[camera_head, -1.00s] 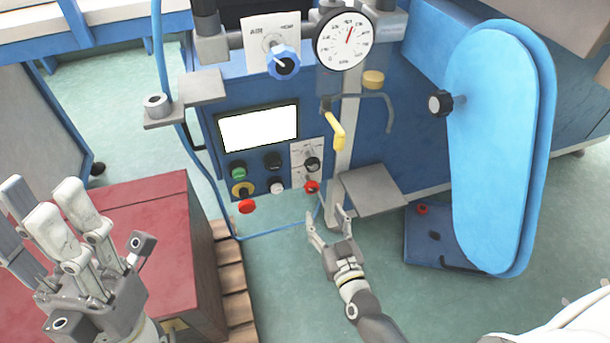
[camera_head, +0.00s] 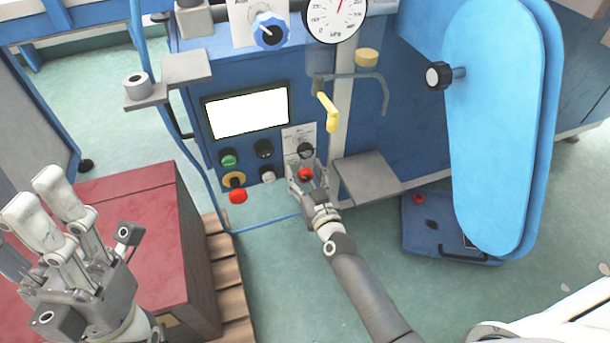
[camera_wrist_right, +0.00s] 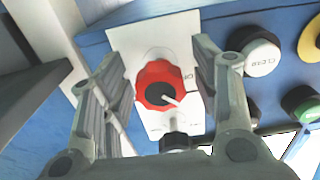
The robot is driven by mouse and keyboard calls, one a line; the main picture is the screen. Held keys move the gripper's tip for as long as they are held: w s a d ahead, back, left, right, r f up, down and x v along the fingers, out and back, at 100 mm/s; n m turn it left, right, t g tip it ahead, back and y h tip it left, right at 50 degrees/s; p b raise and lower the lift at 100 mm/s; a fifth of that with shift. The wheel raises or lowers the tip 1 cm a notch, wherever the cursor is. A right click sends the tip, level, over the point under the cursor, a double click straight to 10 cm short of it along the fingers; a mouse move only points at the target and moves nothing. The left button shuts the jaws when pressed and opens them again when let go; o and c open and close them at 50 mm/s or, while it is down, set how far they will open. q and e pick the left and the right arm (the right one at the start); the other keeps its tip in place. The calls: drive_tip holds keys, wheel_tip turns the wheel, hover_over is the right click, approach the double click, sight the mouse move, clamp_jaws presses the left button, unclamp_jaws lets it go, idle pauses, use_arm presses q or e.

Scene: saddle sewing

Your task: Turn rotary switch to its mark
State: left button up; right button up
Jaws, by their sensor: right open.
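A red rotary switch (camera_head: 305,175) with a black centre and a pale pointer line sits on a small white plate on the blue machine's panel. In the right wrist view the red switch (camera_wrist_right: 151,76) lies between the fingers, and its pointer slants to lower right. My right gripper (camera_head: 306,169) is open around it; I see gaps between fingers and knob. A black rotary knob (camera_head: 306,150) is just above it on the same plate. My left gripper (camera_head: 38,200) is open and empty at lower left. Any mark on the plate is too small to read.
A red emergency button (camera_head: 238,196), a green button (camera_head: 229,159) and other buttons are left of the switch, under a white screen (camera_head: 248,113). A yellow-handled lever (camera_head: 328,111) hangs above right. A grey shelf (camera_head: 367,178) juts out just right of my right gripper.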

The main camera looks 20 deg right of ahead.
drive_tip(key=shift+c, duration=0.5)
drive_tip(key=c, duration=0.9)
drive_tip(key=shift+c, duration=0.2)
